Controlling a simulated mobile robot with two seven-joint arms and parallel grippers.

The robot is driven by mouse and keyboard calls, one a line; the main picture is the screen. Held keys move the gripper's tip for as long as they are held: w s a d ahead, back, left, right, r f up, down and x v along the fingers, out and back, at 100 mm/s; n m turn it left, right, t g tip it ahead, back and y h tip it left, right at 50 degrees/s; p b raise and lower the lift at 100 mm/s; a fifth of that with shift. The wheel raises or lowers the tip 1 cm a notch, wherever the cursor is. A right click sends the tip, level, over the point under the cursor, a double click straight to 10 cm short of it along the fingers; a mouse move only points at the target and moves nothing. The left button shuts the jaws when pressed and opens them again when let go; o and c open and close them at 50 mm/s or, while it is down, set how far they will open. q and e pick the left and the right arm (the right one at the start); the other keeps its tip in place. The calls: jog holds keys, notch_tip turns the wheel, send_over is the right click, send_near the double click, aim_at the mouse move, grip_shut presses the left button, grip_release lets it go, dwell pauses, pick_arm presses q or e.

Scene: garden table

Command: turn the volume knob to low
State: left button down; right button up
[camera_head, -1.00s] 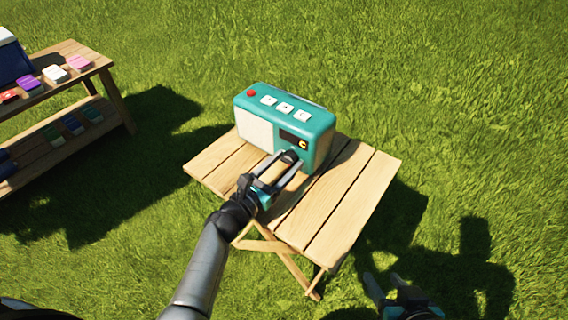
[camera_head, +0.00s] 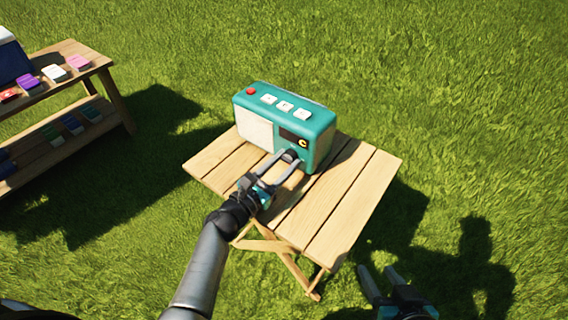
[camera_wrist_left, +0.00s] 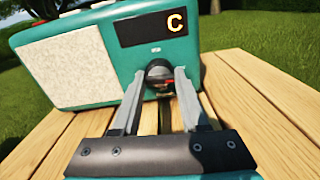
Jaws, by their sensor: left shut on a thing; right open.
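A teal radio (camera_head: 318,137) stands on a small wooden folding table (camera_head: 345,205). Its front has a pale speaker panel (camera_wrist_left: 75,68) and a dark display (camera_wrist_left: 153,28) with a yellow letter C. The dark round volume knob (camera_head: 289,156) is on the front below the display; it also shows in the left wrist view (camera_wrist_left: 158,69). My left gripper (camera_head: 287,161) is shut on the knob, one finger on each side. The knob's pointer cannot be made out. My right gripper (camera_head: 380,280) is open and empty, low at the right, away from the table.
The radio's top has a red button (camera_head: 251,91) and several white buttons (camera_head: 285,106). A wooden shelf bench (camera_head: 100,65) with small coloured items stands at the left. Grass lies all around, clear at the right.

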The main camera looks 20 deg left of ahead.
jog(key=shift+w+a+r, duration=0.1)
jog(key=shift+a, duration=0.1)
pick_arm(q)
jog(key=shift+c, duration=2.2)
grip_release()
jog(key=shift+s, duration=0.1)
jog(key=shift+s+a, duration=0.25)
jog(key=shift+s, duration=0.3)
jog(key=p+v, duration=0.2)
jog(key=v, duration=0.7)
jog(key=shift+p, duration=0.4)
jog(key=shift+p+v, duration=0.45)
jog(key=shift+v, duration=2)
pick_arm(e)
jog(key=s+d+g+h, duration=0.2)
jog(key=s+d+g, duration=0.3)
jog(key=d, duration=0.1)
jog(key=shift+d+f+m+h, duration=0.25)
jog(key=shift+f+m+h, duration=0.05)
jog(key=shift+f+h, duration=0.1)
